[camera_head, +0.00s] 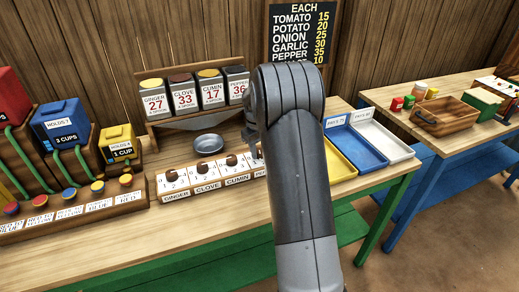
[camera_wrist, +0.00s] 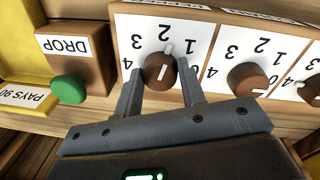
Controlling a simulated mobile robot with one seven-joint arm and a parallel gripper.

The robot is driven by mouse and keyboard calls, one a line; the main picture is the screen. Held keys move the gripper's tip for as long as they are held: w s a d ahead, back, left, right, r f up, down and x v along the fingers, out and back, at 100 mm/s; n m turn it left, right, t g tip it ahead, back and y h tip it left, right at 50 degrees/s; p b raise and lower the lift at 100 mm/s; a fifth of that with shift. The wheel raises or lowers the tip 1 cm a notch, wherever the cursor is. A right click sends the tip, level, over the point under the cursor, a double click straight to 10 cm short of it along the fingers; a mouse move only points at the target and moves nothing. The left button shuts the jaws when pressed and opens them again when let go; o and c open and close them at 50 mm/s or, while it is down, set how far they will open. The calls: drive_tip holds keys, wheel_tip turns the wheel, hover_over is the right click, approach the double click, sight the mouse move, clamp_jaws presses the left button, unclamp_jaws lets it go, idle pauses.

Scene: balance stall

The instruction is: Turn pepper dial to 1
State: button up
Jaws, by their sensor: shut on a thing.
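The pepper dial (camera_wrist: 161,73) is a round brown knob on a white plate numbered in an arc, upside down in the wrist view. Its white pointer (camera_wrist: 168,47) stands close to the 2, slightly toward the 1. My gripper (camera_wrist: 160,86) has one finger on each side of the knob and is shut on it. In the head view my gripper (camera_head: 254,150) is at the right end of the dial row. My arm hides the pepper dial and most of its label there.
The cumin dial (camera_wrist: 246,78) is just right of my finger in the wrist view. A green knob (camera_wrist: 69,89) under a DROP label is on the left. A metal bowl (camera_head: 208,144) stands behind the dials. Spice canisters (camera_head: 184,92) stand on a shelf; trays (camera_head: 355,145) lie right.

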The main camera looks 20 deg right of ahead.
drive_tip(key=m, duration=0.5)
drive_tip(key=shift+m+g, duration=0.3)
drive_tip(key=shift+a, duration=0.1)
idle(0.4)
drive_tip(key=o, duration=1)
drive_tip(key=r, duration=1)
drive_tip(key=shift+w+a+r, duration=0.1)
drive_tip(key=shift+a+r, duration=0.3)
